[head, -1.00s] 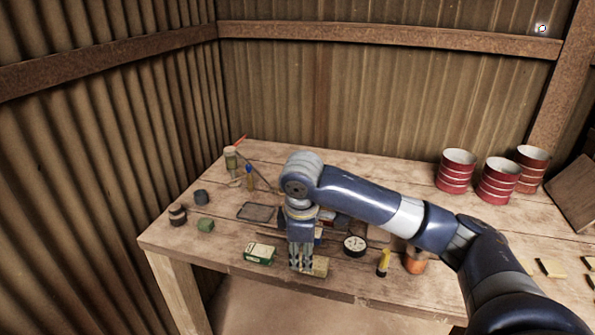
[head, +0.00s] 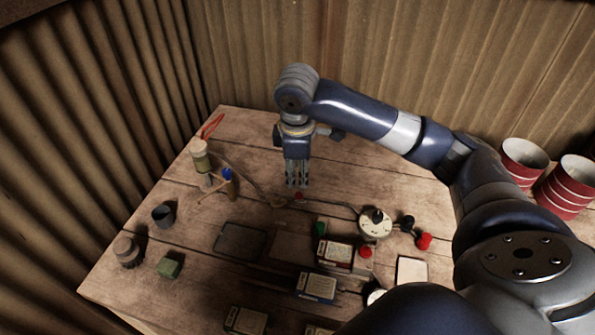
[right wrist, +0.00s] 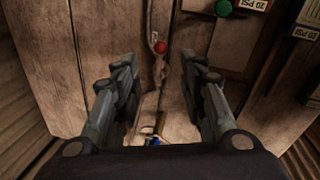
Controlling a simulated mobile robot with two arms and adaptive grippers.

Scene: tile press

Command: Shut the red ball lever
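A small red ball (head: 299,195) sits on a fitting along a thin pipe toward the back of the table. In the right wrist view the red ball (right wrist: 161,47) shows just beyond the gap between my right fingers, beside the pipe. My right gripper (head: 297,185) points down just above the red ball in the head view. In the wrist view its two fingers (right wrist: 162,68) stand apart with nothing between them. Whether a finger touches the ball cannot be told. My left gripper is not in view.
A round gauge (head: 375,223), a red knob (head: 424,241) and a green knob (head: 320,229) lie to the right. Labelled boxes (head: 316,287) stand nearer. A pale bottle (head: 200,155) and a green block (head: 169,265) are left. Red striped cans (head: 524,160) stand far right.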

